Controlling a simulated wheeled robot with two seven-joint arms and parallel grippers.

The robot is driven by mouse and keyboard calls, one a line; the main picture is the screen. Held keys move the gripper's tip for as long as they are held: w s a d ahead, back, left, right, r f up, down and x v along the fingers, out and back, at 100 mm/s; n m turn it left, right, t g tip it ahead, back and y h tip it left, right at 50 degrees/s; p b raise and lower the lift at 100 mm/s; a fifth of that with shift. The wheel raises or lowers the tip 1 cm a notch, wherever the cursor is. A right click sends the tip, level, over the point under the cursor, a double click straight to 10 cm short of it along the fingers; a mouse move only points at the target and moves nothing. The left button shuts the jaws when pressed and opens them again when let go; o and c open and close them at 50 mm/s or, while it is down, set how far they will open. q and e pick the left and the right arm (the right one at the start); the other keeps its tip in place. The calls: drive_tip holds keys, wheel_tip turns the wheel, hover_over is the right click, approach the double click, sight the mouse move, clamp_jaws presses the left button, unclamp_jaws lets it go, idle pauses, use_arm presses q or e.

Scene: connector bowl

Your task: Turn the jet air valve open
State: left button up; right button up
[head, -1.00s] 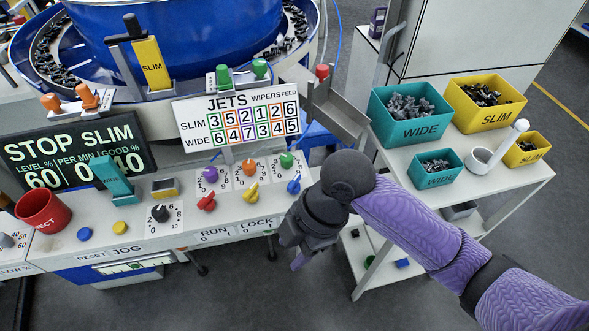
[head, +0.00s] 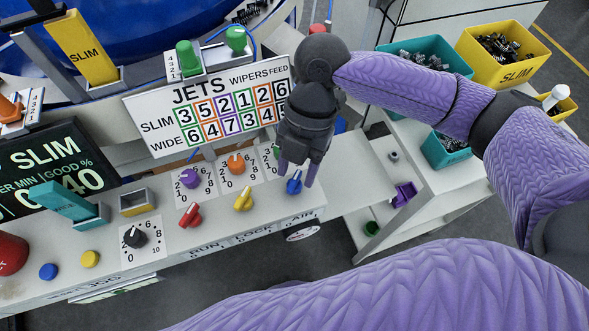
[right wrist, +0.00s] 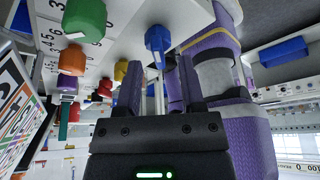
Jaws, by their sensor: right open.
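The jet air valve is the blue knob (head: 294,185) at the right end of the sloped panel, above the word AIR (head: 299,217). Part of it is covered by my fingers, and I cannot read its setting. My right gripper (head: 297,172) is open and points down at it, with one finger towards each side. In the right wrist view the blue knob (right wrist: 157,40) lies just past the open fingertips (right wrist: 159,72), roughly centred. I cannot tell whether the fingers touch it. My left gripper is not in view.
A yellow knob (head: 243,199) and a red knob (head: 190,216) stand left of the valve. Purple (head: 190,178) and orange (head: 236,164) dials sit behind them. The JETS sign (head: 212,108) rises behind. Teal and yellow bins stand on the cart at right.

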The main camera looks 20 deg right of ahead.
drive_tip(key=shift+s+a+f, duration=0.15)
drive_tip(key=shift+s+f, duration=0.05)
drive_tip(key=shift+f, duration=0.35)
drive_tip(key=c, duration=0.7)
clamp_jaws()
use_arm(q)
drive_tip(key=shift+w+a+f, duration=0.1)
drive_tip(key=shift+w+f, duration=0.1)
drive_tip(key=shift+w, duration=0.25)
use_arm(e)
drive_tip(key=shift+r, duration=0.1)
